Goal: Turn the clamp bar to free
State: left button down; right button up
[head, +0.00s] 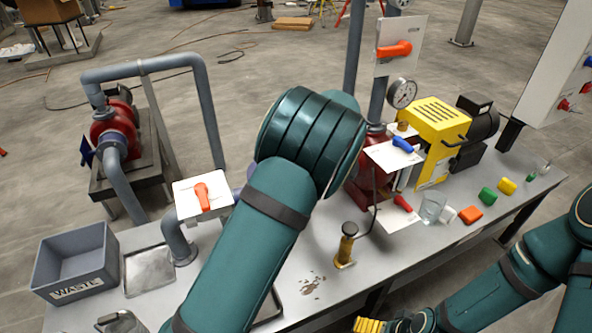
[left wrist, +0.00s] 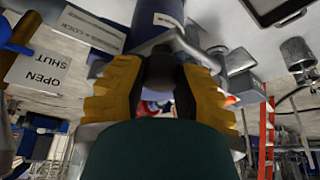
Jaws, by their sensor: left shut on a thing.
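In the left wrist view my left gripper (left wrist: 160,95) has its two yellow ridged fingers closed on either side of a dark grip, which I take to be the end of the clamp bar (left wrist: 161,70). The rest of the bar is mostly hidden by the fingers. In the head view my left arm reaches over the bench and covers its own gripper and the bar. A lettered label ending in "LOCK" (left wrist: 92,30) shows above the left finger. My right gripper (head: 370,325) shows only as yellow ridges at the bottom edge, too cut off to judge its jaws.
The bench (head: 400,258) carries a yellow machine (head: 432,135), a glass (head: 432,207), a brass-based plunger (head: 346,245) and several coloured blocks. An orange handle on a white plate (head: 202,195) stands left of my arm. A grey waste bin (head: 75,262) is at the left end.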

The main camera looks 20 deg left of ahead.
pick_arm(q)
jog(key=shift+w+d+n+g+p, duration=0.35)
jog(key=shift+w+d+n+p, duration=0.2)
jog(key=shift+d+n, duration=0.3)
jog(key=shift+w+d+n+g+p, duration=0.35)
jog(key=shift+w+d+n+p, duration=0.25)
jog(key=shift+n, duration=0.35)
jog(key=shift+d, duration=0.1)
jog(key=c, duration=0.9)
grip_release()
jog(key=shift+o, duration=1.4)
